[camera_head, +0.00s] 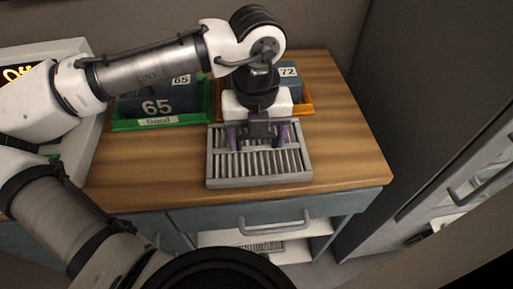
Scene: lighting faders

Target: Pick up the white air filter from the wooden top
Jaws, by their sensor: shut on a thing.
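The white air filter (262,178) is a flat, slatted, light grey-white panel in a frame. It lies on, or very close to, the wooden top (352,160), near its front edge; I cannot tell whether there is a gap under it. My gripper (258,147) points down over the filter's middle, with its two purple-grey fingers reaching into the slatted area. The fingers are shut on the filter. The gripper and wrist hide part of the filter's back side.
A green tray (128,126) with dark blocks marked 65 stands behind left. An orange tray (306,108) with a block marked 72 stands behind right. A drawer handle (274,224) is below the front edge. A grey cabinet (430,90) stands right. The top's right side is clear.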

